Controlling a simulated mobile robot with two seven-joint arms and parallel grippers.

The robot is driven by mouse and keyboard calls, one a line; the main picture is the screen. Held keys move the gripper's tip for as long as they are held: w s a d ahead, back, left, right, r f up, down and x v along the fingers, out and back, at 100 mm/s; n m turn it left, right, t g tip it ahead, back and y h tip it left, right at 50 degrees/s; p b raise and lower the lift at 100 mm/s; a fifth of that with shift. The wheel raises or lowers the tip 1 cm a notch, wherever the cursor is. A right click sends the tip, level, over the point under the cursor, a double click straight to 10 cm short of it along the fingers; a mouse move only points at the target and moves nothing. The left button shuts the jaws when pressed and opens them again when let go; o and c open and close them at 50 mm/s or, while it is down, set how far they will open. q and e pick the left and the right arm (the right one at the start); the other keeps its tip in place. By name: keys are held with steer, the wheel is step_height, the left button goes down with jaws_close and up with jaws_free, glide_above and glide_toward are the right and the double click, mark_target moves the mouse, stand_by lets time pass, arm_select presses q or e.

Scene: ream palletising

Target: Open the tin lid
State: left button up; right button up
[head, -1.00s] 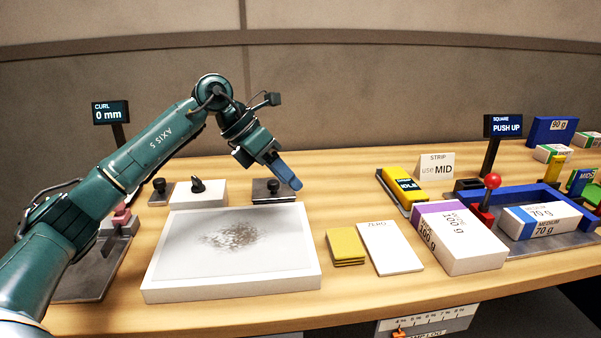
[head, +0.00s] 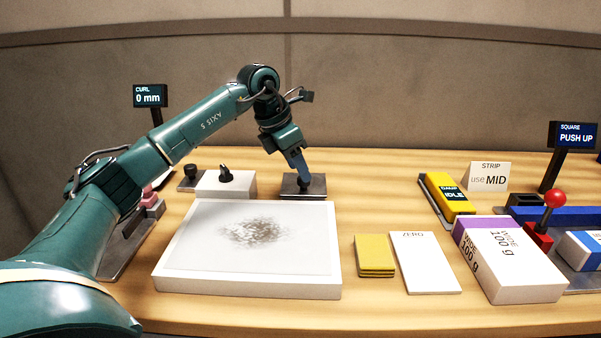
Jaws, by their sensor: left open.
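A low dark metal tin with a flat lid (head: 318,188) stands behind the white tray, in the middle of the table. A dark knob stands up from the lid, now mostly hidden by my gripper. My left gripper (head: 304,180) points down right over the lid, its blue fingers at the knob. Its jaws are open; whether the fingers touch the knob I cannot tell. The lid looks flat and in place. My right gripper is not in view.
A white tray (head: 170,282) with a grey speckled patch lies in front of the tin. A white box with a black dial (head: 226,184) stands to its left. Yellow pads (head: 375,255), a ZERO card (head: 425,262) and a WIDE ream (head: 510,262) lie right. Table right of the tin is clear.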

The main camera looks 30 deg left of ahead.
arm_select(q)
steer(key=shift+x, duration=1.2)
steer(key=shift+c, duration=0.6)
jaws_close()
